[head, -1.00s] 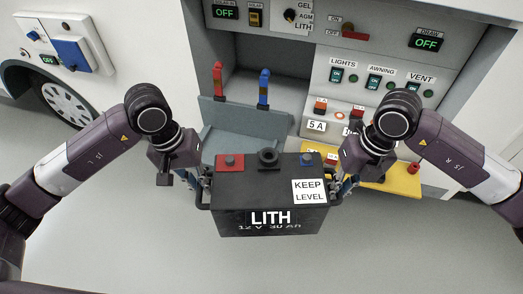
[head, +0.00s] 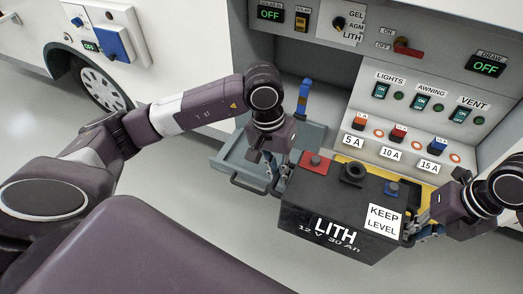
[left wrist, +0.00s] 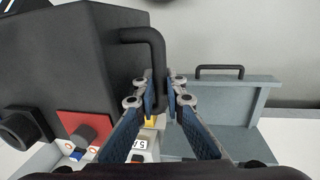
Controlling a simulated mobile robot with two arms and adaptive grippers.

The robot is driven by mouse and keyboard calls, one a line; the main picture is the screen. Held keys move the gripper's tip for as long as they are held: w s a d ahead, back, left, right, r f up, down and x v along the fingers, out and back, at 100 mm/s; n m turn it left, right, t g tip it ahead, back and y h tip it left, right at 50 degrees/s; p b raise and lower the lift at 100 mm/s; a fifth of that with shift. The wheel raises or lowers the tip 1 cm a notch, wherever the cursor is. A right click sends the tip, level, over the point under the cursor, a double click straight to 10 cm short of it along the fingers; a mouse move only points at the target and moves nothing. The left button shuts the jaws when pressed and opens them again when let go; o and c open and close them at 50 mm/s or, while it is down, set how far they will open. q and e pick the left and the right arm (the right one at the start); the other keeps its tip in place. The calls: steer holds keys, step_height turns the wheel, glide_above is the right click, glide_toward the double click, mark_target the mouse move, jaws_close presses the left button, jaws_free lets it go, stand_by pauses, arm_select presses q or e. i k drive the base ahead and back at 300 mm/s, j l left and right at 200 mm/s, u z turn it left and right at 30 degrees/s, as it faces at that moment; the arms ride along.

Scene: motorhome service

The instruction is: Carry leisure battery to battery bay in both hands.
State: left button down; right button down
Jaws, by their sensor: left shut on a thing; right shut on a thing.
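The leisure battery (head: 330,215) is a black box marked LITH and KEEP LEVEL, with a red and a blue terminal on top. It is held up above the floor, slanting in the head view. My left gripper (head: 275,180) is shut on its left handle; the left wrist view shows the fingers (left wrist: 161,92) around the black handle (left wrist: 157,45). My right gripper (head: 418,228) is shut at its right end, that handle mostly hidden. The battery bay, with a grey pulled-out tray (head: 232,160), lies behind and left of the battery; the tray also shows in the left wrist view (left wrist: 262,105).
A blue clamp (head: 304,97) stands in the bay. A control panel with a LITH selector (head: 339,23), switches (head: 421,103) and fuses (head: 397,134) is above right. A yellow surface (head: 413,182) shows behind the battery. Grey floor (head: 175,185) is open at left.

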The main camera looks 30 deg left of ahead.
mark_target(264, 161)
steer(key=i+j, duration=0.2)
steer(key=j, duration=0.2)
steer(key=i+j, duration=0.15)
steer(key=j, duration=0.25)
steer(key=i+j, duration=0.2)
steer(key=j, duration=0.2)
steer(key=i+j, duration=0.2)
steer(key=j, duration=0.2)
